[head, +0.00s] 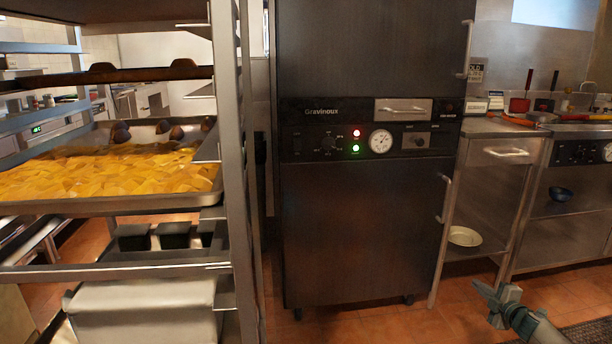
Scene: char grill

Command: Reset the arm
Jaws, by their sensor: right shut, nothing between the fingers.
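My right gripper (497,302) shows at the lower right of the head view, low over the tiled floor. Its fingers are shut with nothing between them, and it touches nothing that I can see. My right arm runs off the bottom right edge. My left gripper is not in view.
A metal rack (240,190) stands close at the left, with a tray (110,205) of yellow pieces. A dark Gravinoux cabinet (350,240) stands in the middle, doors shut. A steel counter (485,127) is at the right, with a bowl (464,237) on its lower shelf. Floor in front is clear.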

